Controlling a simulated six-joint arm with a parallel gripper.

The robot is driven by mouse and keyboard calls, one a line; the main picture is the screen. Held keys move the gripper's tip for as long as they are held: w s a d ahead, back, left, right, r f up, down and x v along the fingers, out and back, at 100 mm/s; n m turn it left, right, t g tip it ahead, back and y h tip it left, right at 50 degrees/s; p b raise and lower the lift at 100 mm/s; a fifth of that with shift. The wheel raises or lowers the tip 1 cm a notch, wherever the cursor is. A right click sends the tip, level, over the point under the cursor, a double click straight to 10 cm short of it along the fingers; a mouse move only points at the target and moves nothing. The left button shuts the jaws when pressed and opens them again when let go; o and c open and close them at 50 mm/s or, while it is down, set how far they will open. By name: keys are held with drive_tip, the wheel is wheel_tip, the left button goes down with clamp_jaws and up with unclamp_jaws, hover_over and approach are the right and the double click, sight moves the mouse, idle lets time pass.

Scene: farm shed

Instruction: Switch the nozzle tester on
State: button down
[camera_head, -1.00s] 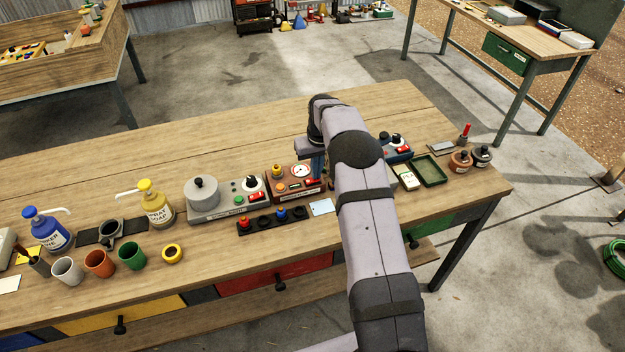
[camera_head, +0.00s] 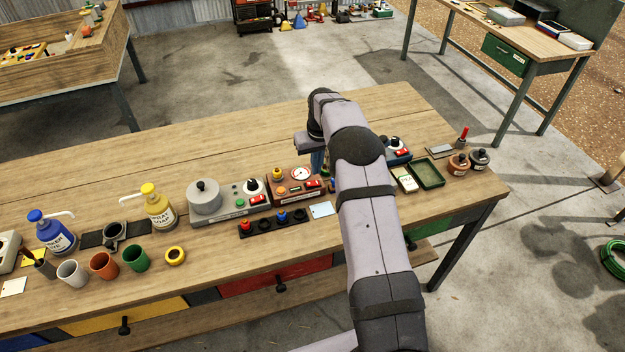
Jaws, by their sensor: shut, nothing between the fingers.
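A brown box with a round white gauge (camera_head: 300,174), a yellow-topped knob, an orange button and a red rocker switch (camera_head: 313,184) stands mid-bench. It looks like the nozzle tester, but its label is too small to read. My gripper (camera_head: 318,166) points down at the box's back right edge, shut and empty. Its tips are partly hidden, and I cannot tell whether they touch the box. The red switch lies just in front of the gripper. Whether the switch is on or off cannot be made out.
A grey device with a round pot (camera_head: 204,197) and its own red switch stands close left. A blue device (camera_head: 397,152) is partly behind my arm. A dark strip with coloured knobs (camera_head: 262,225) lies in front. Bottles and cups fill the left; the back of the bench (camera_head: 230,145) is clear.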

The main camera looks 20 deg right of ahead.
sight(316, 182)
wheel_tip(316, 182, up, 3)
drive_tip(key=shift+r+p, duration=0.1)
drive_tip(key=shift+p, duration=0.75)
drive_tip(key=shift+w, duration=0.1)
